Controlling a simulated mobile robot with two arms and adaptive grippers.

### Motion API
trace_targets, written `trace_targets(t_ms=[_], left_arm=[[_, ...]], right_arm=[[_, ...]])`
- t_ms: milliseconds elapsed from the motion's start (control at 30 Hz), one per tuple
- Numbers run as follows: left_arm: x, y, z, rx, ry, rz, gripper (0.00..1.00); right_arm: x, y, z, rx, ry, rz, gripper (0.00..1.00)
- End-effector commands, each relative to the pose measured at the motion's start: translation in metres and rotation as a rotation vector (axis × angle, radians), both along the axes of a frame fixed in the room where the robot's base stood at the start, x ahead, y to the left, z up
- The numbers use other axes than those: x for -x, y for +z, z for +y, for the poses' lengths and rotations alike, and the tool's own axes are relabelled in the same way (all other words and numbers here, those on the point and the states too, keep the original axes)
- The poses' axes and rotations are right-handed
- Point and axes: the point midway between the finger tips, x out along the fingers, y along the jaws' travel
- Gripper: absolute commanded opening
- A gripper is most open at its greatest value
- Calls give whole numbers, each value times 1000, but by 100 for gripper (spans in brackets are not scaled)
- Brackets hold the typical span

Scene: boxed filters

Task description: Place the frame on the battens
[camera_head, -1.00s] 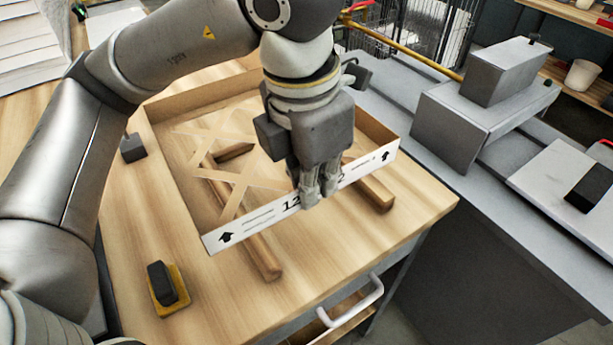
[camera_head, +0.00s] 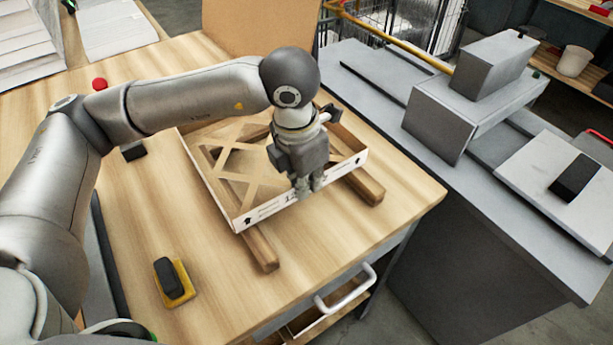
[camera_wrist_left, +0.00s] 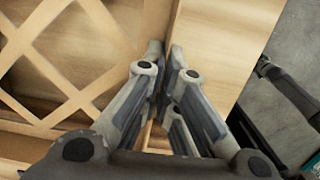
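The frame (camera_head: 210,183) is a shallow cardboard tray-like box with a white printed front wall and crossed strips inside. The wooden battens stick out under its front: the left batten (camera_head: 262,251) and the right batten (camera_head: 366,188). The frame lies low over both battens; I cannot tell whether it touches them fully. My left gripper (camera_head: 305,190) points down at the front wall, its fingers shut on that wall. In the left wrist view the fingers (camera_wrist_left: 164,75) straddle the wall edge, with the lattice strips (camera_wrist_left: 85,60) to the left. My right gripper is not in view.
A black-and-yellow block (camera_head: 174,282) lies on the wooden table (camera_head: 130,225) at the front left. A large brown board (camera_head: 262,28) stands behind the frame. A grey bench with a machine (camera_head: 455,110) is at the right. A drawer handle (camera_head: 347,292) juts out below the table's front edge.

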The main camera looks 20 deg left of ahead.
Motion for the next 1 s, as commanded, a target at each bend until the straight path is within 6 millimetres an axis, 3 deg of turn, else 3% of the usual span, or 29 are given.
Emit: trace_targets(t_ms=[267, 500, 833, 1000], left_arm=[[0, -4, 0, 1, 0, -1, 0], [0, -2, 0, 0, 0, 0, 27], [0, -1, 0, 0, 0, 0, 27], [0, 14, 0, 1, 0, -6, 27]], right_arm=[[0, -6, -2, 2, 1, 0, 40], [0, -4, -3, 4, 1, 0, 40], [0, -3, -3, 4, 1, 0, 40], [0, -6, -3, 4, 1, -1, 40]])
